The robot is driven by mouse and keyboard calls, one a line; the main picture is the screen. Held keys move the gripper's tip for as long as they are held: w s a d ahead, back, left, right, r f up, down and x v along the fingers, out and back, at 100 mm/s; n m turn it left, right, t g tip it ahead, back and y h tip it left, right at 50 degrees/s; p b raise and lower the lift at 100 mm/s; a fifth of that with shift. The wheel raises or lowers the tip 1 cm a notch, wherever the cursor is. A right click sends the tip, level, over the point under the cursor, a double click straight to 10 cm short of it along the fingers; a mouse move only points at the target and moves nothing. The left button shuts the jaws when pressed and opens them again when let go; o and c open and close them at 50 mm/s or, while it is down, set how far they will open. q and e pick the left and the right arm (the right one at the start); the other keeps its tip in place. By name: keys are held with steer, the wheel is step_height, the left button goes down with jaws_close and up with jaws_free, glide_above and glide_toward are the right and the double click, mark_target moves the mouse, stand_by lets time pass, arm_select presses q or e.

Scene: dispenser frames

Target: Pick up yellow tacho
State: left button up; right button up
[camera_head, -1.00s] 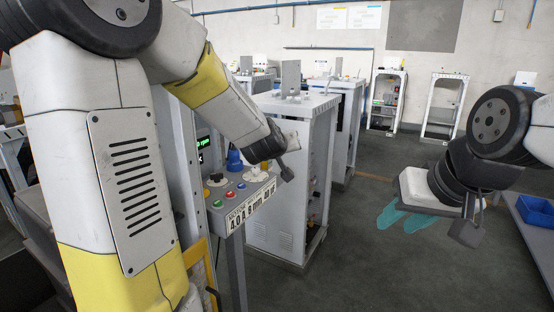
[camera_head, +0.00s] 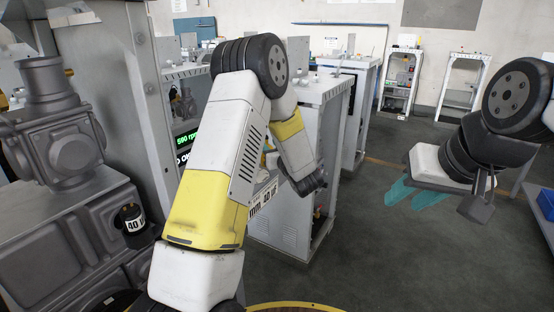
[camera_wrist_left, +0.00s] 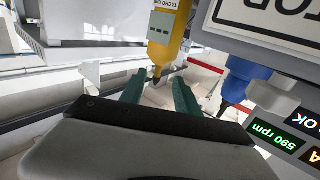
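The yellow tacho (camera_wrist_left: 168,38), labelled "TACHO rpm", shows at the top of the left wrist view, with a small display and a dark tip pointing down the picture. My left gripper (camera_wrist_left: 158,79) is open, its two teal fingers apart and nothing between them that I can make out. The tacho's dark tip shows near and just above the gap between the fingertips; I cannot tell how far beyond them it is. In the head view the tacho and left fingers are hidden behind my left arm. My right gripper (camera_head: 415,193) is open and empty over the floor.
A blue device (camera_wrist_left: 240,82) hangs beside the tacho, near a display reading 590 rpm (camera_wrist_left: 275,130). A grey machine (camera_head: 65,150) fills the left of the head view. A white cabinet (camera_head: 325,150) stands beyond my left arm. Floor (camera_head: 400,255) is clear at lower right.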

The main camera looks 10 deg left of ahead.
mark_target(267, 139)
arm_select(q)
steer(key=x, duration=0.4)
steer(key=shift+w+d+r, duration=0.1)
steer(key=shift+w+d, duration=0.05)
steer(key=shift+d, duration=0.05)
jaws_close()
stand_by(1.2)
